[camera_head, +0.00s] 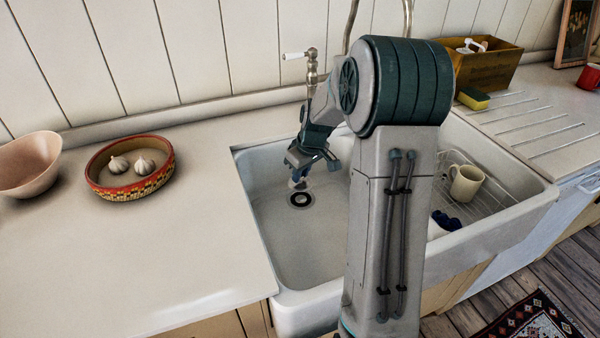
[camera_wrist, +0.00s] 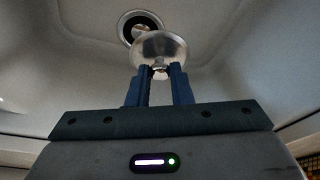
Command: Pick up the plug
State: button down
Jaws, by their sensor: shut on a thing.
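The plug (camera_wrist: 159,48) is a round, shiny metal disc with a small knob. In the wrist view it sits at the tips of my gripper (camera_wrist: 160,72), whose two blue fingers are closed on the knob. The dark-ringed drain (camera_wrist: 140,22) shows just beyond the plug, which overlaps part of it. In the head view my gripper (camera_head: 299,176) points down into the white sink (camera_head: 325,255), just above the drain (camera_head: 299,200). The plug is small and hard to make out there. The plug looks raised off the sink floor, but the exact gap is unclear.
A wire rack with a cream mug (camera_head: 465,183) stands in the sink's right part. A painted bowl with garlic (camera_head: 130,183) and a pink bowl (camera_head: 30,165) are on the left counter. A tap (camera_head: 312,70) stands behind. A yellow sponge (camera_head: 473,98) and wooden crate (camera_head: 487,68) are at right.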

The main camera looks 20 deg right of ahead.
notch_tip(320, 180, up, 14)
jog(key=p, duration=0.8)
jog(key=shift+f+p, duration=0.25)
jog(key=shift+p, duration=0.05)
dwell(0.4)
